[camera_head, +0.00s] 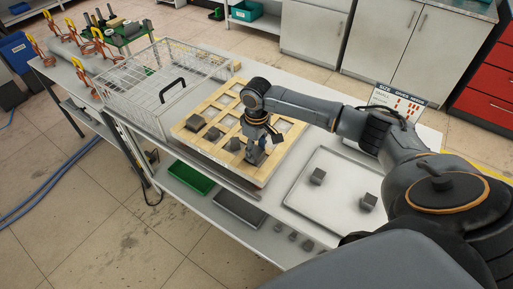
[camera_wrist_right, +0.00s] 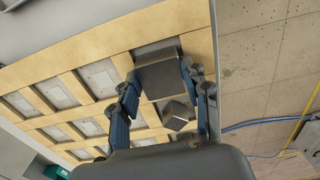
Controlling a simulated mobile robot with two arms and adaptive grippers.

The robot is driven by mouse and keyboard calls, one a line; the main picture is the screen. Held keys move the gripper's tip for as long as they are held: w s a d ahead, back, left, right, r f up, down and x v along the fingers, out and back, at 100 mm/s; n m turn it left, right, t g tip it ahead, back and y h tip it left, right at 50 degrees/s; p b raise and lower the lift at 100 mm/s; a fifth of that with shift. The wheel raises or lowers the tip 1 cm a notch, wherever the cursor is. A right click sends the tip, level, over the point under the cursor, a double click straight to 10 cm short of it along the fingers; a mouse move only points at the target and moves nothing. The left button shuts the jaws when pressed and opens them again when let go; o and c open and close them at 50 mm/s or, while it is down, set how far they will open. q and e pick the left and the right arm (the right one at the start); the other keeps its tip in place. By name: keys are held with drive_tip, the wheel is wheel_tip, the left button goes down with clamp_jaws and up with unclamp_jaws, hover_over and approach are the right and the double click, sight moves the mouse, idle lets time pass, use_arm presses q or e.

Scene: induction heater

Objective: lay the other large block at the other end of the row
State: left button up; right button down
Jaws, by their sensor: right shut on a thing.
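A wooden tray with square compartments (camera_head: 222,101) lies on the table. Along its front row stand a large dark grey block (camera_head: 195,122) at the left end and two smaller blocks, one (camera_head: 214,133) beside it and one (camera_head: 234,144) nearer my gripper. My right gripper (camera_head: 256,156) points down at the row's right end, shut on a large grey block (camera_wrist_right: 160,78). In the right wrist view the block sits between the fingertips at the end compartment; I cannot tell whether it touches the bottom. A smaller block (camera_wrist_right: 178,115) shows beyond it. My left gripper is out of view.
A metal tray (camera_head: 335,160) at the right holds two grey blocks (camera_head: 317,176) and (camera_head: 368,202). A size sign (camera_head: 397,100) stands behind my right arm.

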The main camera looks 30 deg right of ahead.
sight(256, 152)
drive_tip(key=c, duration=0.7)
unclamp_jaws()
drive_tip(key=shift+o, duration=0.2)
drive_tip(key=shift+r, duration=0.55)
wheel_tip(256, 152, up, 11)
drive_tip(key=b, duration=0.2)
